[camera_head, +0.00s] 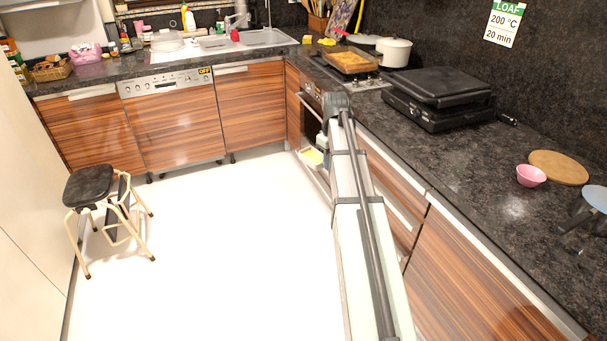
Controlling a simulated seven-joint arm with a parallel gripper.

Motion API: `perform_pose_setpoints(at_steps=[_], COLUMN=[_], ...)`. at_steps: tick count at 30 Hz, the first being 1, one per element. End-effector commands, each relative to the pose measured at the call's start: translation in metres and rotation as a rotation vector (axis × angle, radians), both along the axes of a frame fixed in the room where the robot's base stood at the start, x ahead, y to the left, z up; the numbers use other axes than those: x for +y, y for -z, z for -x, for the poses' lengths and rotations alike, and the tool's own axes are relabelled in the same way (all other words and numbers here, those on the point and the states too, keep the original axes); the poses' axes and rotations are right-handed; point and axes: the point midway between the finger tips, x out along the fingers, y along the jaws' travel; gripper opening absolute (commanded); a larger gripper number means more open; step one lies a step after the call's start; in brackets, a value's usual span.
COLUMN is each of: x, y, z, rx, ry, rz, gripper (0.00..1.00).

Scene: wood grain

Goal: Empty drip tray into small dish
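A small pink dish (531,176) stands on the dark counter at the right, beside a round wooden board. A black contact grill (436,100) with its lid down sits farther back on the counter. No drip tray can be made out clearly; a small dark piece (507,119) sticks out at the grill's right end. My arm reaches up from the bottom along the front of the right-hand cabinets. A white part beside its far end, near the oven front, seems to be my gripper (320,143). Its fingers are too small and hidden to read. A pale yellow piece (313,157) shows just below it.
The round wooden board (558,167) lies near the wall. A white pot (393,51) and a pan of loaf (350,61) stand at the hob. A stool (103,205) stands at the left. The middle floor and the counter between grill and dish are clear.

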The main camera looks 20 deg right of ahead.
Motion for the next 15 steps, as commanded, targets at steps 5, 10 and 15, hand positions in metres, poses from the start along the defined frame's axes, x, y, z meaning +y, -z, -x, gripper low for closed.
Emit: perform_pose_setpoints(at_steps=[5,10,15], x=[-0.069,-0.132,-0.195], y=[-0.011,-0.02,-0.03], z=[0.0,0.009,0.024], rx=[-0.001,-0.001,0.0], ry=[-0.057,-0.118,-0.178], rz=[0.0,0.0,0.0], gripper=[0.0,0.0,0.0])
